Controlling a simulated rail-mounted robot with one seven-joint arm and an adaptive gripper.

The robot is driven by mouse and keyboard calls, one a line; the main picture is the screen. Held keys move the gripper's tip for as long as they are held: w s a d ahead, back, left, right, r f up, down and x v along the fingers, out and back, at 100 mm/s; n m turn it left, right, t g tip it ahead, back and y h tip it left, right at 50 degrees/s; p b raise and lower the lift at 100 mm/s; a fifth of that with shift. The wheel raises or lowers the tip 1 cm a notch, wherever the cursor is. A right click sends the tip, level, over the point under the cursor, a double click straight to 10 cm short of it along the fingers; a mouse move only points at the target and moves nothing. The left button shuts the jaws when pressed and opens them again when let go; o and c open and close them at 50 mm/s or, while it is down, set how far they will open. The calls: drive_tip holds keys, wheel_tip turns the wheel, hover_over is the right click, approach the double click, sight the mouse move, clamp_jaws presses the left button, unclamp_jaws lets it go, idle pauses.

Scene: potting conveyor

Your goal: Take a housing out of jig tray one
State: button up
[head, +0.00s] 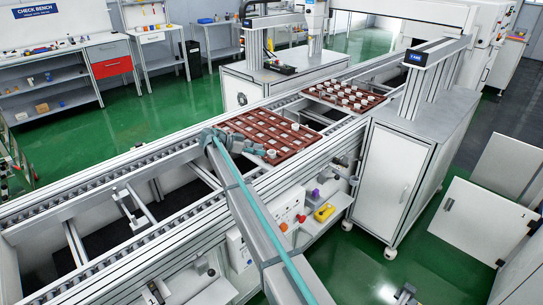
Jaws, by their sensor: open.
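A brown jig tray (308,140) lies on the conveyor in the middle of the view. It has rows of light square pockets, and a white round housing (272,154) shows at its near edge. Another brown jig tray (311,94) lies farther along the conveyor and holds several white round housings (345,92). No label shows which tray is number one.
The conveyor's metal side rails (100,245) run along both sides of the trays. A white cabinet (390,170) with a post stands right of the conveyor, and another machine (245,85) stands behind it. A yellow device (324,212) lies on a low shelf.

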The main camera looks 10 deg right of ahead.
sight(275, 153)
drive_tip(key=p+x, duration=0.1)
drive_tip(key=x, duration=0.4)
drive_tip(key=shift+c, duration=0.3)
drive_tip(key=c, duration=0.4)
